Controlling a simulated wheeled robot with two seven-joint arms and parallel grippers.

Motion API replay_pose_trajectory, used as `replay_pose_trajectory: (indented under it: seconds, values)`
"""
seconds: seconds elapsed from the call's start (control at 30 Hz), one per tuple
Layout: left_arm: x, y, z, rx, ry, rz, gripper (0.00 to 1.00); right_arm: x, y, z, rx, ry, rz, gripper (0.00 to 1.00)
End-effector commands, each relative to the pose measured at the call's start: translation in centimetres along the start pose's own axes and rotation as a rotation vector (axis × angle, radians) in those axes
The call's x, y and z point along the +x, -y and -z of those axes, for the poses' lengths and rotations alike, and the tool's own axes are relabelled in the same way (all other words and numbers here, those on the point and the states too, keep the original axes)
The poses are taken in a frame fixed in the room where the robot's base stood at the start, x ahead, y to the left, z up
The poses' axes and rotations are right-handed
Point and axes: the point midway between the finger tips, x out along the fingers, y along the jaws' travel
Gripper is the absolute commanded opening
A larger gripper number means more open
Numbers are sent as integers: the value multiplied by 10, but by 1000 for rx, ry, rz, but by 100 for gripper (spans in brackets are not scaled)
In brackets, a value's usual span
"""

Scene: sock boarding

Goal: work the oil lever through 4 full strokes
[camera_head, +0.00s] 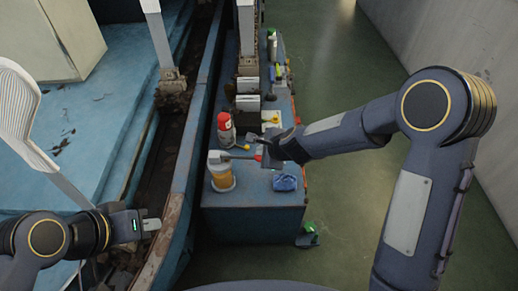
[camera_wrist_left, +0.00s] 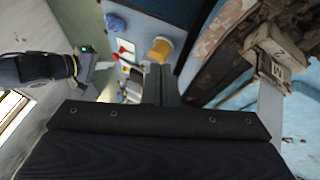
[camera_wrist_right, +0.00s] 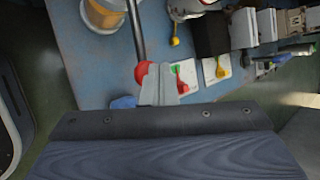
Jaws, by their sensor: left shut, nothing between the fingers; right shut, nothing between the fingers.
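The oil lever is a thin dark rod (camera_wrist_right: 135,30) ending in a red knob (camera_wrist_right: 143,72). In the head view the rod runs right from the grey-topped pump with its amber reservoir (camera_head: 222,182); the reservoir also shows in the left wrist view (camera_wrist_left: 160,49). My right gripper (camera_head: 269,158) is shut and empty at the knob end. In the right wrist view its fingers (camera_wrist_right: 158,82) are right beside the red knob; I cannot tell if they touch. My left gripper (camera_head: 151,225) is shut and empty, over the blue rail at lower left, away from the lever.
The pump stands on a blue-grey bench (camera_head: 240,225). A red-and-white can (camera_head: 226,129) stands behind it, and a blue cloth (camera_head: 285,183) lies right of it. Small levers on white plates (camera_wrist_right: 182,78) sit near my right gripper. Green floor is free right of the bench.

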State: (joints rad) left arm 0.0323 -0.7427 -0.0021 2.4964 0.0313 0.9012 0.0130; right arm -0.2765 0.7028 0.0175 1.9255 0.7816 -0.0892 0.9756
Motion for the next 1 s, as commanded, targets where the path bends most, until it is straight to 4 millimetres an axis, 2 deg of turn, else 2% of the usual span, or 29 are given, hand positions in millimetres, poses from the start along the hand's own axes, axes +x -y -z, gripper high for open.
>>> replay_pose_trajectory:
  seconds: [1.0]
  values:
    - [9,4,-5,0,0,0,0,8,-6,6,0,0,-1,0]
